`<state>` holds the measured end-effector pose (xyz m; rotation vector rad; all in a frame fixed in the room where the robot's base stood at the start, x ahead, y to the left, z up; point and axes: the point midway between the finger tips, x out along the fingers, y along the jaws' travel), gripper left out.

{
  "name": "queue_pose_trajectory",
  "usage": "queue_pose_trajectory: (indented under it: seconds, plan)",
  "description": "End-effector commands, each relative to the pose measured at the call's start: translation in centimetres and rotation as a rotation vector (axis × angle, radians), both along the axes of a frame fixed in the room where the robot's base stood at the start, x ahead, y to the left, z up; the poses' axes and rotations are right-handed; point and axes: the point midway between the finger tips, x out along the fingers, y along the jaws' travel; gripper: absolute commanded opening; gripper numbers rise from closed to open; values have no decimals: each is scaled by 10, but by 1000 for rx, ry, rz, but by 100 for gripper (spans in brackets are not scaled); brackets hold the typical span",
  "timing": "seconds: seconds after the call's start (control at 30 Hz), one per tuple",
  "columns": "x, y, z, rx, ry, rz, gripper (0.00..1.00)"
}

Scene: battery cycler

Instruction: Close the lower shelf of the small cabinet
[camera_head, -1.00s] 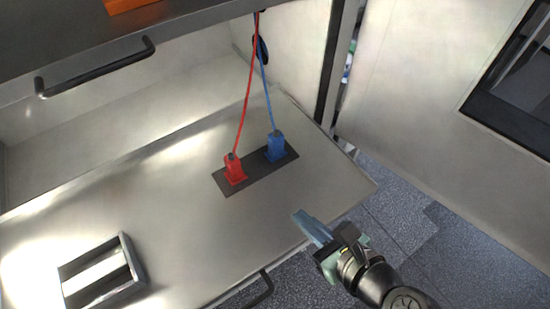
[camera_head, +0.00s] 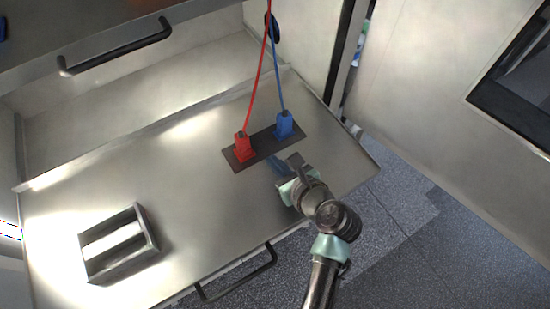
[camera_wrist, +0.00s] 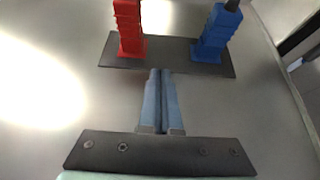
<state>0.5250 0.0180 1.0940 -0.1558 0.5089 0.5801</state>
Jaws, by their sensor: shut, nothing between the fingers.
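The lower shelf (camera_head: 200,185) is a grey metal tray pulled out of the cabinet, with a black handle (camera_head: 237,284) on its front edge. My gripper (camera_head: 277,163) is over the shelf near its right part, just in front of a dark plate (camera_head: 263,149). Its blue fingers are together and empty. In the wrist view the fingers (camera_wrist: 160,75) point at the gap between a red connector (camera_wrist: 130,28) and a blue connector (camera_wrist: 216,35). I cannot tell whether the fingertips touch the shelf or plate.
An upper drawer with a black handle (camera_head: 116,48) is above the shelf. Red and blue cables rise from the connectors. A metal holder (camera_head: 118,243) sits at the shelf's left. A large open door or panel (camera_head: 430,75) stands at the right. Grey floor (camera_head: 400,230) is clear.

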Motion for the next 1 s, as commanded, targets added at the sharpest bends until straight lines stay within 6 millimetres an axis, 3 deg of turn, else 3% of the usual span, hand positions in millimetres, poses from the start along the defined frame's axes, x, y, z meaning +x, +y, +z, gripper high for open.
queue_pose_trajectory:
  seconds: [0.37,0.73,1.0]
  plan:
    - [3,2,0,1,-1,1,0]
    - [63,43,1,0,-2,4,0]
    - [77,52,0,1,1,0,0]
